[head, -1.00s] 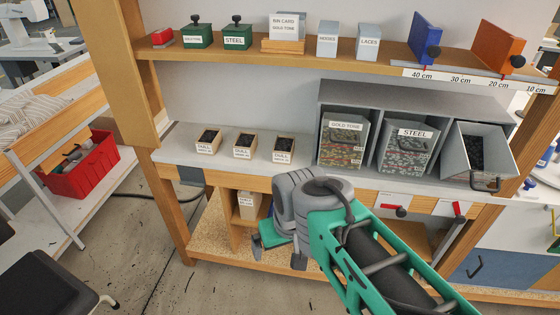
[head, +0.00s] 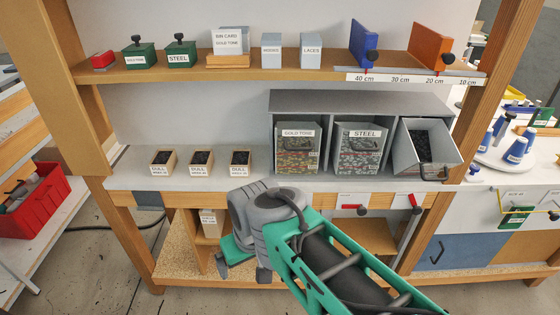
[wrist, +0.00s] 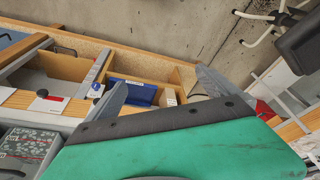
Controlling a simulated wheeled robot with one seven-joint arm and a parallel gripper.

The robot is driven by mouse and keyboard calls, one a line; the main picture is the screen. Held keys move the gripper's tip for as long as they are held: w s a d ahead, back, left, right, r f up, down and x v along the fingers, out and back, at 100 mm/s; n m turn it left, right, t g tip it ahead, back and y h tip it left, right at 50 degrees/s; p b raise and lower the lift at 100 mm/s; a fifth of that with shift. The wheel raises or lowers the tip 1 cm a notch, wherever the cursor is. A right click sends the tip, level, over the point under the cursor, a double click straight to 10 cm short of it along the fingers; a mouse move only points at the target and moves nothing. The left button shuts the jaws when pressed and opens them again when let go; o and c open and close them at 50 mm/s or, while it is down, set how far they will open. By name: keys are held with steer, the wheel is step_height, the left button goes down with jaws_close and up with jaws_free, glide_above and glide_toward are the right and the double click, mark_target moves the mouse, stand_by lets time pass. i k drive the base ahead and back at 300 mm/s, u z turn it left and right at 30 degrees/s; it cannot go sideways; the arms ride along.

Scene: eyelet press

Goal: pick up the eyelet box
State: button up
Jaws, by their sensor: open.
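No label reading "eyelet" is legible, so I cannot tell for sure which box is the eyelet box. Two grey bins with speckled fronts stand in the bench cubbies: a gold tone bin (head: 298,150) and a steel bin (head: 358,152). Part of a speckled bin (wrist: 28,145) shows at the lower left in the wrist view. My gripper (head: 243,270) hangs low in front of the bench, left of and below these bins. The wrist view shows my gripper (wrist: 160,80) with its fingers apart and nothing between them.
Two green boxes, gold tone (head: 139,55) and steel (head: 180,54), sit on the upper shelf. Three small dull-labelled trays (head: 201,162) stand on the bench. A tilted grey bin (head: 424,150) holds dark pieces. A small box (head: 211,222) stands below the worktop. A red crate (head: 35,205) lies left.

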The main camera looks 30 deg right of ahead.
mark_target(240, 161)
steer(key=z, duration=2.05)
steer(key=k, duration=0.25)
steer(key=u, duration=1.5)
steer(key=k, duration=0.5)
steer(key=u, duration=1.2)
steer(key=i, duration=1.1)
steer(key=z, duration=0.05)
